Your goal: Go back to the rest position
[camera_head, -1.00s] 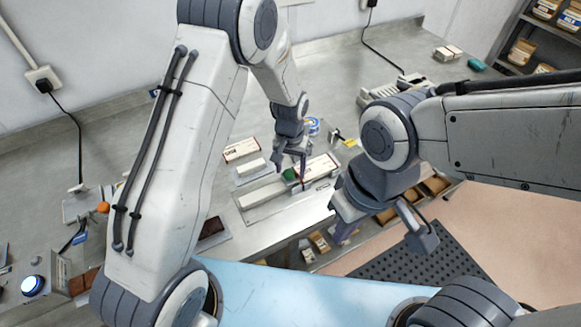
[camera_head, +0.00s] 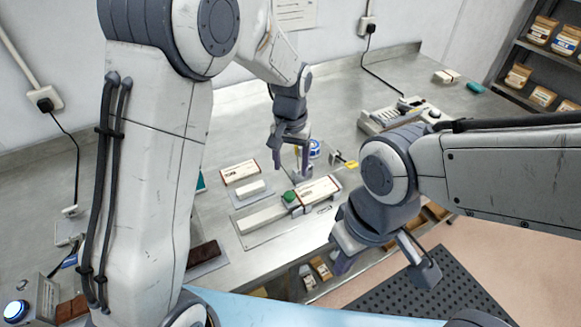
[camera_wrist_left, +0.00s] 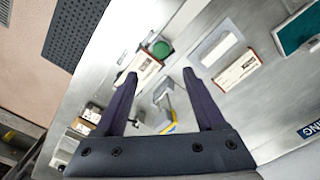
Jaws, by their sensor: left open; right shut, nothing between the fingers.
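My left gripper (camera_head: 290,162) is open and empty above the steel bench. It hangs behind the green knob (camera_head: 289,196), with no contact visible. The left wrist view shows its two fingers (camera_wrist_left: 159,78) apart, with the knob (camera_wrist_left: 160,48) and a labelled box end (camera_wrist_left: 146,66) beyond them.
On the bench are a labelled box (camera_head: 318,192) by the knob, another box (camera_head: 240,172), a white block (camera_head: 251,189), a blue roll (camera_head: 314,148) and a dark brown bar (camera_head: 203,254). A shelf with jars (camera_head: 541,30) stands at the right.

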